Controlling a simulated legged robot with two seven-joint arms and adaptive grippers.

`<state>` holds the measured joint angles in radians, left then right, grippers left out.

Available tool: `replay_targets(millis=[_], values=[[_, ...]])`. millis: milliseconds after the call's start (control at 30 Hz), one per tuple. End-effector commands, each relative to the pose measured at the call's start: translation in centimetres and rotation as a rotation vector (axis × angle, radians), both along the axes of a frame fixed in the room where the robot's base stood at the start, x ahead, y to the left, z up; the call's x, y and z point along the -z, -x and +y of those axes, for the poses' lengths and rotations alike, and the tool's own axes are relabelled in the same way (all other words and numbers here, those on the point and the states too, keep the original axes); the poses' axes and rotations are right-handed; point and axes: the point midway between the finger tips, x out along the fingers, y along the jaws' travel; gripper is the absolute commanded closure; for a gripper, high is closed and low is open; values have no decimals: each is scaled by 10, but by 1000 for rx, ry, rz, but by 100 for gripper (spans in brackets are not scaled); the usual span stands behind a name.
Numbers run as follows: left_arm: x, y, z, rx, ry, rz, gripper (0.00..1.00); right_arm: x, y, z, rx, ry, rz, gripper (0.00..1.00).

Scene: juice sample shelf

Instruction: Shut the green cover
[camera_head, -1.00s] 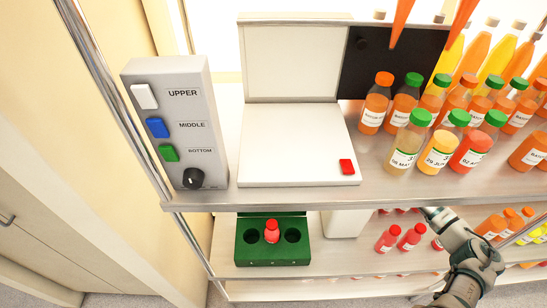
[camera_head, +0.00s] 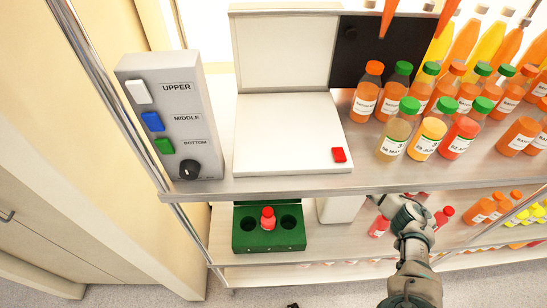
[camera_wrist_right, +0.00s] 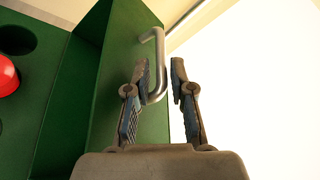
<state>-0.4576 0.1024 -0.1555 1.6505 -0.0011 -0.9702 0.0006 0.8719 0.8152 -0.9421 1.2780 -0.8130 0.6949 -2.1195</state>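A green box (camera_head: 240,240) with round holes stands on the lower shelf in the head view, a red bottle (camera_head: 268,218) in its middle hole. In the right wrist view the green cover (camera_wrist_right: 125,60) stands raised beside the holes, with a curved metal handle (camera_wrist_right: 160,50) on it. My right gripper (camera_wrist_right: 160,68) is open, its two fingers apart on either side of the handle's bar; I cannot tell whether they touch it. In the head view my right arm reaches under the upper shelf, and the fingertips are hidden. My left gripper is not in view.
The upper shelf's front edge (camera_head: 300,187) overhangs the lower shelf. A white block (camera_head: 340,208) stands right of the green box. Small red bottles (camera_head: 444,215) stand near my right arm. A grey button panel (camera_head: 185,110) and a white open-lidded device (camera_head: 285,130) sit above.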

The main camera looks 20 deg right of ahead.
Motion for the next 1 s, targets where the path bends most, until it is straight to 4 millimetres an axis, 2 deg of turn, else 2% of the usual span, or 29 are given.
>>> replay_targets(millis=[133, 400, 500, 900, 1000], values=[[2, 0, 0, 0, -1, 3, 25, 2, -5, 8, 1, 1, -1, 77], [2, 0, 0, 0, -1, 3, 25, 2, -5, 9, 1, 1, -1, 77], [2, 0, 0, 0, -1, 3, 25, 2, -5, 8, 1, 1, -1, 100], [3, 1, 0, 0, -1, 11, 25, 2, -7, 7, 2, 4, -12, 100], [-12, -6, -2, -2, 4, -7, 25, 1, -9, 8, 1, 7, -25, 100]])
